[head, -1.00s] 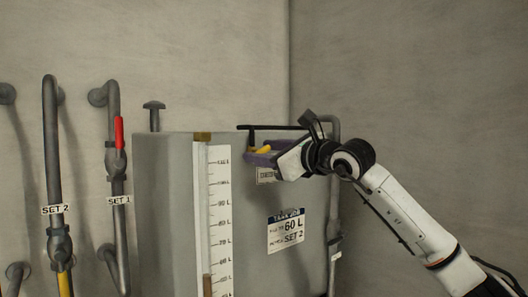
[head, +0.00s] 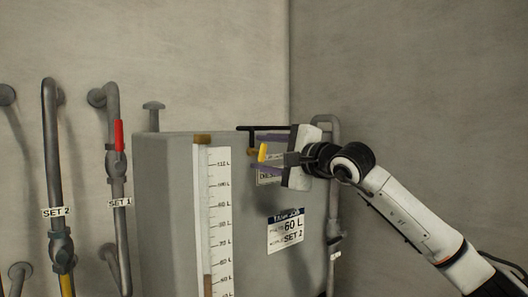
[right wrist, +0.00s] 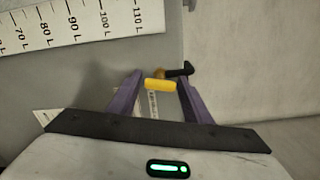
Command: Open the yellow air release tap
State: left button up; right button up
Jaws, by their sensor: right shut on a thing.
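The yellow air release tap (head: 263,152) is at the upper part of the grey tank's front face in the head view, its handle standing near upright. My right gripper (head: 261,154) reaches it from the right, with one purple finger above the handle and one below. It is shut on the yellow handle. In the right wrist view the yellow handle (right wrist: 160,85) lies crosswise between the two purple fingers (right wrist: 160,92), with a dark fitting (right wrist: 178,71) just beyond it. The label behind the tap is partly hidden by the fingers. My left gripper is out of view.
The grey tank (head: 170,210) carries a white level scale (head: 219,220) and a 60 L sign (head: 286,230). A dark bar (head: 257,128) runs just above the tap. A grey pipe (head: 334,200) stands right of the tank. Pipes marked SET 2 (head: 53,212) and SET 1 (head: 121,203) are left.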

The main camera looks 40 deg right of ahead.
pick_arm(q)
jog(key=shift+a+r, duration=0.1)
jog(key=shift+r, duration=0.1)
pick_arm(e)
jog(key=shift+n, duration=1.1)
jog(key=o, duration=1)
jog(key=shift+o, duration=0.2)
pick_arm(q)
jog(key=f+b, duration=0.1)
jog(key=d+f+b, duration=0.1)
jog(key=b, duration=0.1)
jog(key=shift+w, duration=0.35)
pick_arm(e)
jog(key=s, duration=1)
jog(key=shift+s+d, duration=0.15)
jog(key=shift+d, duration=0.25)
